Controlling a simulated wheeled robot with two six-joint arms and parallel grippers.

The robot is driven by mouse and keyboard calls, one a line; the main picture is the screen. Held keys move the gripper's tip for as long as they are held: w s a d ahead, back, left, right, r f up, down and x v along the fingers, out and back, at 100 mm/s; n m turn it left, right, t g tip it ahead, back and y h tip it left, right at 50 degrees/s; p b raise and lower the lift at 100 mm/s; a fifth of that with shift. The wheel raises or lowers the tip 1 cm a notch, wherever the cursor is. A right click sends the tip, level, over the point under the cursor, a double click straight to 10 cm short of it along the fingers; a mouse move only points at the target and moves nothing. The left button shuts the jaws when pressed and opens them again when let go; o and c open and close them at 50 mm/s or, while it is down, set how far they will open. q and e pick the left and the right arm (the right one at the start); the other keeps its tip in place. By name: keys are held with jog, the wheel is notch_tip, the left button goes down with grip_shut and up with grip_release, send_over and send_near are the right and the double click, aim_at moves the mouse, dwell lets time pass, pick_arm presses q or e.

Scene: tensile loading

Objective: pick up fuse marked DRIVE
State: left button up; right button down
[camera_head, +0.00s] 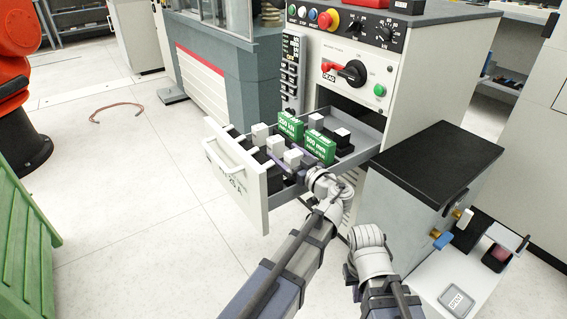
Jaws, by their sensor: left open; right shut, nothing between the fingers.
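A grey drawer (250,178) stands pulled out of the cabinet. It holds several dark blocks with white tops, such as the one at the near side (293,158) and one at the back right (341,134). These look like fuses; I cannot read DRIVE on any. Two green labelled blocks (304,136) stand among them. My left gripper (287,176) is open, low at the near right side of the drawer beside the white-topped blocks. Its fingers are partly hidden and hold nothing visible. My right gripper (368,244) is outside the drawer at its right, with its fingers hidden behind the wrist.
The cabinet (345,55) has knobs, buttons and a red-handled switch above the drawer. A dark-topped box (437,155) stands right of the drawer, close to my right arm. A pale stand (470,283) is at lower right. The floor left of the drawer is open.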

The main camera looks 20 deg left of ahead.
pick_arm(q)
jog(key=shift+d, duration=0.1)
grip_shut()
dwell(0.7)
